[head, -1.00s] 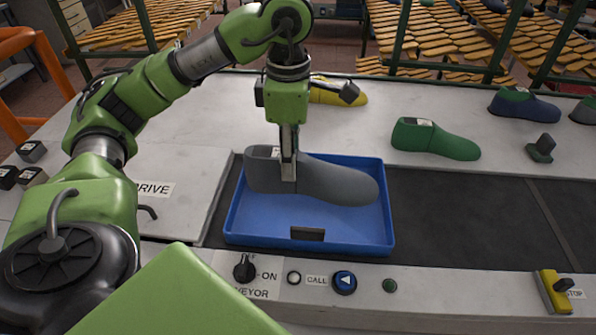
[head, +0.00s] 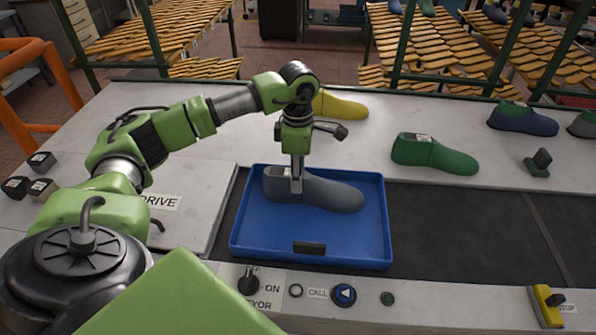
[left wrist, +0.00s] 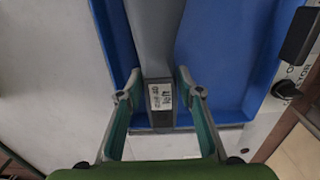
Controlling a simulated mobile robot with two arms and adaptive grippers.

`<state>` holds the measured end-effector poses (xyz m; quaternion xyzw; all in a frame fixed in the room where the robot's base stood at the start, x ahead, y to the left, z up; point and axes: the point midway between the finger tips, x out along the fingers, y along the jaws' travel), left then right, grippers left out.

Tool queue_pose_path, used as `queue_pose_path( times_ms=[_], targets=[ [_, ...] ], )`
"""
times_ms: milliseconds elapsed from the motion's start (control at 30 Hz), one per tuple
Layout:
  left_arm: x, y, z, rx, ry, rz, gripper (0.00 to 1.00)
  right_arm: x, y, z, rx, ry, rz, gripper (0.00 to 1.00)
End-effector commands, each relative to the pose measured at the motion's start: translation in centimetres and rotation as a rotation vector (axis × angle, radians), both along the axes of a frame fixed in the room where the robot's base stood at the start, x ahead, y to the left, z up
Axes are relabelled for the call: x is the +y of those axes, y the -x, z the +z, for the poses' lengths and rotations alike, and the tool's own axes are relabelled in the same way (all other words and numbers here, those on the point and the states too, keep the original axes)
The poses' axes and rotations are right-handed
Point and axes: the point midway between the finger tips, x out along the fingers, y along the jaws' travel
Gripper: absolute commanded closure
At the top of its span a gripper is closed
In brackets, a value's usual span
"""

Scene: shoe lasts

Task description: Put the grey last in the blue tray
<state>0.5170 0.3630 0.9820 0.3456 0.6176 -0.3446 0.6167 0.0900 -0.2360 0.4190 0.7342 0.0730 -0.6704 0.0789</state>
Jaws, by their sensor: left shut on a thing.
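The grey last (head: 330,194) is inside the outline of the blue tray (head: 345,252), near its back wall, toe pointing right. My left gripper (head: 297,186) is above its heel end with the fingers shut on it. In the left wrist view the fingers (left wrist: 158,92) stand on both sides of the last's labelled heel end (left wrist: 160,97), and the blue tray's floor (left wrist: 222,60) lies beyond. The last looks low in the tray; I cannot tell whether its sole touches the floor. My right gripper is not in view.
The tray stands on the dark conveyor belt (head: 450,225). A yellow last (head: 340,106) lies behind it, with a green last (head: 435,155) and a blue last (head: 522,119) to the right. A control panel with a CALL button (head: 344,294) runs along the front.

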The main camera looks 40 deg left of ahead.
Motion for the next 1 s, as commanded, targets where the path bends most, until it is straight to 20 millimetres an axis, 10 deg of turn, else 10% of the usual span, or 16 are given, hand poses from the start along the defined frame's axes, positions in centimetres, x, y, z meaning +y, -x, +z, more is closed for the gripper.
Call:
queue_pose_path(
  times_ms=[400, 433, 500, 1000],
  targets=[
    [-0.1, -0.1, -0.7, -0.004, 0.002, 0.000, 1.00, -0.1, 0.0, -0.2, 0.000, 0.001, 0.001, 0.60],
    [0.0, 0.0, -0.7, -0.001, 0.000, 0.000, 0.61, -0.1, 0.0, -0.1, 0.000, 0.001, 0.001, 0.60],
    [0.0, 0.0, -0.6, -0.001, 0.001, 0.000, 0.50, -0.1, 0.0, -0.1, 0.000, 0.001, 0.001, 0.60],
    [0.0, -0.2, 1.0, -0.007, 0.000, 0.001, 0.50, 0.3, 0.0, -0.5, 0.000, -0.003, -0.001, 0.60]
  ],
)
